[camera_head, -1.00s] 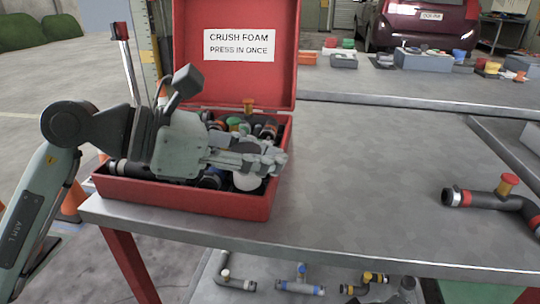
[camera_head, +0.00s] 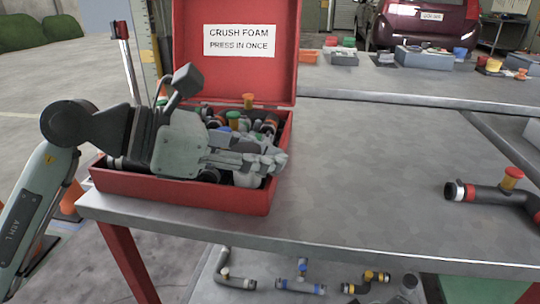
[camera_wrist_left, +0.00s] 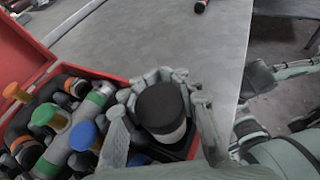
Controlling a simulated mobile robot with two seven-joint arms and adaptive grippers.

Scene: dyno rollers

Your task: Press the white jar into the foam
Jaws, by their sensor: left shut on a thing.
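The white jar (camera_wrist_left: 172,134) has a black lid and a white body. It stands at the near right corner inside the red box (camera_wrist_left: 118,80), among pipe fittings. My left gripper (camera_wrist_left: 160,105) is shut around the jar, with fingers on both sides of it. In the head view the gripper (camera_head: 272,163) reaches over the box (camera_head: 190,199), and a bit of the white jar (camera_head: 247,181) shows below the fingers. The raised lid carries a "CRUSH FOAM PRESS IN ONCE" label (camera_head: 239,41). The foam and the jar's base are hidden. My right gripper is out of view.
Several pipe fittings with orange, green and blue caps (camera_wrist_left: 84,135) fill the box beside the jar. A dark pipe (camera_head: 490,193) lies at the table's right. The grey table (camera_head: 360,170) between is clear. More fittings (camera_head: 300,287) lie on a lower shelf.

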